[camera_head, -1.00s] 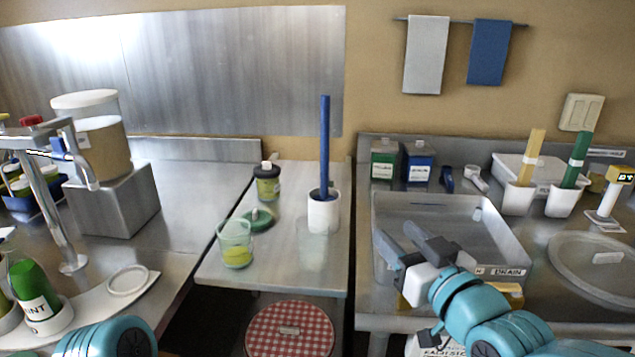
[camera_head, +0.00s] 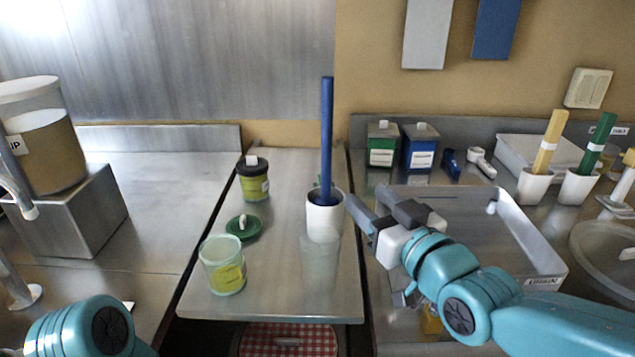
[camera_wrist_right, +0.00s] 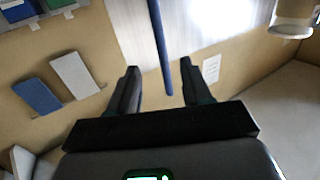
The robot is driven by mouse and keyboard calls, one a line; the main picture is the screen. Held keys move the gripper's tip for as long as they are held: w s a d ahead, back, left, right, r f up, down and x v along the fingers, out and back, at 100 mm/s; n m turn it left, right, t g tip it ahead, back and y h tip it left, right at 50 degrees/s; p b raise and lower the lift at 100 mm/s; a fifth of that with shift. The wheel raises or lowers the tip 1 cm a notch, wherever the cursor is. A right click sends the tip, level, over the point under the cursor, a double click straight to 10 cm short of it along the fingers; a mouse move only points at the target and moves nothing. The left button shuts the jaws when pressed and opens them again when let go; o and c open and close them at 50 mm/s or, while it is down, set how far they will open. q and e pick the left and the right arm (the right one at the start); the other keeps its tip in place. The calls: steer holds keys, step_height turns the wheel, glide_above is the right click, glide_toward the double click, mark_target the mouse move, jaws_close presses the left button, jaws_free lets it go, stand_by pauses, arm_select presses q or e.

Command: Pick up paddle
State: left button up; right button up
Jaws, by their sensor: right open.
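A blue paddle (camera_head: 326,140) stands nearly upright in a white cup (camera_head: 323,220) on the middle bench; its lower end is hidden inside the cup. My right gripper (camera_head: 363,196) is open and empty, just right of the cup and the paddle's lower part, with its fingers pointing towards them. In the right wrist view, the blue paddle (camera_wrist_right: 160,45) shows between the two open fingers of my right gripper (camera_wrist_right: 160,72), with a gap on each side. My left gripper is not in view; only part of my left arm shows at the bottom left.
A glass with yellow-green contents (camera_head: 224,266), a green lid (camera_head: 243,228) and a dark-lidded jar (camera_head: 254,180) stand left of the cup. Yellow (camera_head: 549,143) and green (camera_head: 597,145) paddles stand in white holders at the right. A metal basin (camera_head: 475,225) lies below my right gripper.

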steer(key=p, duration=0.2)
glide_toward(329, 161)
steer(key=x, duration=0.4)
steer(key=shift+w+a, duration=0.35)
steer(key=shift+w, duration=0.3)
steer(key=p+x, duration=0.1)
steer(key=x, duration=0.3)
steer(key=shift+w+a+p, duration=0.2)
steer(key=shift+w+p, duration=0.1)
steer(key=shift+w, duration=0.05)
steer(key=shift+w+a, duration=0.15)
steer(key=shift+w, duration=0.25)
steer(key=shift+s, duration=0.1)
steer(key=shift+c, duration=0.7)
jaws_close()
